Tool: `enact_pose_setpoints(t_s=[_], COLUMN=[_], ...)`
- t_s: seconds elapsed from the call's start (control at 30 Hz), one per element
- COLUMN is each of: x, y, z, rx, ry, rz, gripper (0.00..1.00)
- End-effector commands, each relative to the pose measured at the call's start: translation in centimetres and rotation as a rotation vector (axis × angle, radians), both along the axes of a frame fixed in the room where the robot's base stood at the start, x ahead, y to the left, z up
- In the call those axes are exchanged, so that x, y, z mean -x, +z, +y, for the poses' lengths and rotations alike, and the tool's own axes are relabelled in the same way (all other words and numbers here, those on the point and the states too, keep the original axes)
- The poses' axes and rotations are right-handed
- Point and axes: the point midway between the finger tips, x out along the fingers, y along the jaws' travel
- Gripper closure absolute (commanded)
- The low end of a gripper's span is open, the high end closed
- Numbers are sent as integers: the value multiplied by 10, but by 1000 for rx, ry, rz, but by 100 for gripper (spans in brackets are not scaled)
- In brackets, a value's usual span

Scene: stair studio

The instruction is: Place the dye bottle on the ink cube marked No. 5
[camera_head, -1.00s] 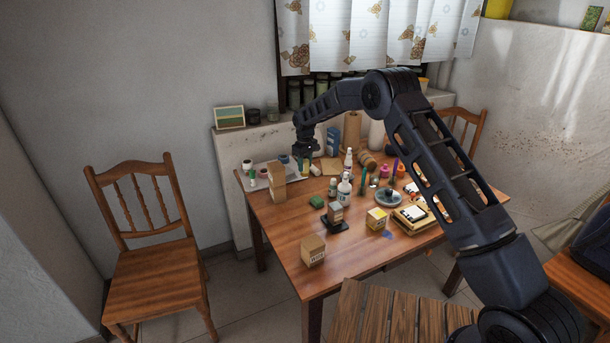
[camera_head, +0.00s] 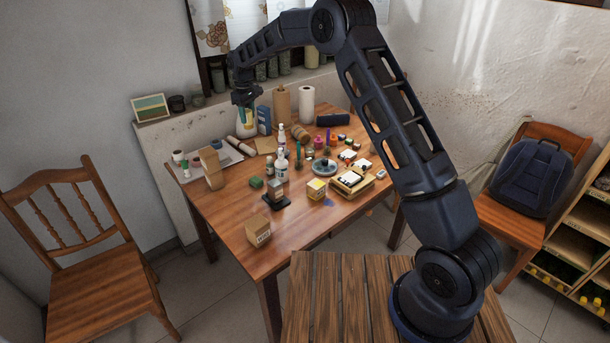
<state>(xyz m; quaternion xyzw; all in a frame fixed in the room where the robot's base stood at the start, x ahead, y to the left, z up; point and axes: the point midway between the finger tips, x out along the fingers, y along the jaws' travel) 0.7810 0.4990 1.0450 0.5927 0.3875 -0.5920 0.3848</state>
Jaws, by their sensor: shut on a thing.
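My gripper (camera_head: 245,98) is above the far left part of the table, below the raised arm. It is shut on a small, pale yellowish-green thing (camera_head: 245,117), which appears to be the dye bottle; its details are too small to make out. It seems to hang above the tabletop. A small yellow cube with a pale label (camera_head: 316,189) sits near the table's middle front. A grey cube with a pinkish top (camera_head: 276,188) stands on a black base to its left. I cannot read a No. 5 on either cube.
The wooden table (camera_head: 222,218) is crowded. White bottles (camera_head: 281,160) stand near its middle, a round grey dish (camera_head: 319,168) to their right. A cardboard box (camera_head: 258,231) sits at the front, a taller carton (camera_head: 211,168) at the left.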

Motion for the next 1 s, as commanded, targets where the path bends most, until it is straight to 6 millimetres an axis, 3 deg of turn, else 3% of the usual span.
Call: enact_pose_setpoints(t_s=[0.03, 0.37, 0.7, 1.0], x=[2, 32, 83, 126], y=[7, 30, 42, 43], z=[-16, -112, -207, -266], rx=[-1, -7, -5, 2], ry=[1, 35, 71, 96], rz=[1, 2, 0, -3], gripper=[88, 88, 88, 88])
